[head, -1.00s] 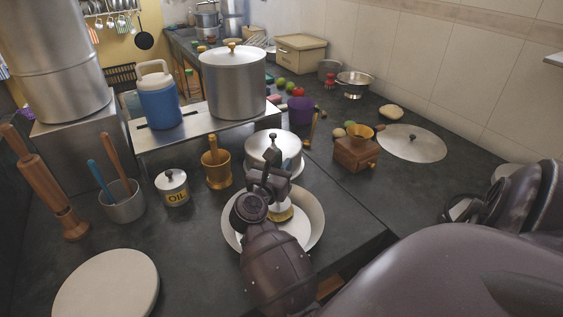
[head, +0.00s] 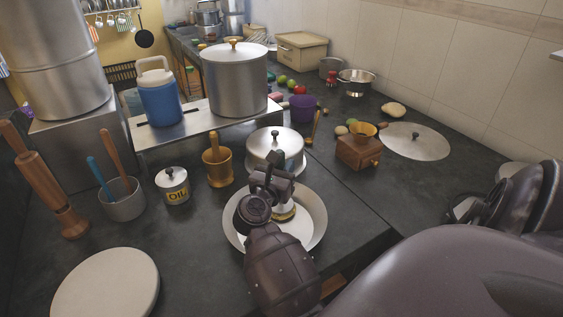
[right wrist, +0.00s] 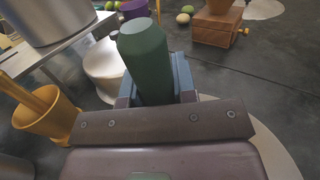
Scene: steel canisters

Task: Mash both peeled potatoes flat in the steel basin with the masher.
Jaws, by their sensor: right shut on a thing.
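The steel basin (head: 315,228) stands on the dark counter near its front edge. My right gripper (head: 274,188) is over the basin, shut on the masher (head: 275,163). In the right wrist view the masher's dark green handle (right wrist: 144,62) stands up between the bluish fingers of the right gripper (right wrist: 157,88). A yellowish potato (head: 285,212) shows in part in the basin below the gripper. The masher's lower end and the rest of the basin floor are hidden by my arm, and I cannot make out a second potato. My left gripper is not in view.
A lidded pot (head: 275,150) stands just behind the basin. A brass mortar (head: 218,168), an oil tin (head: 173,186) and a utensil cup (head: 122,203) stand to the left. A wooden grinder (head: 357,152) is at the right. A round board (head: 105,285) lies front left.

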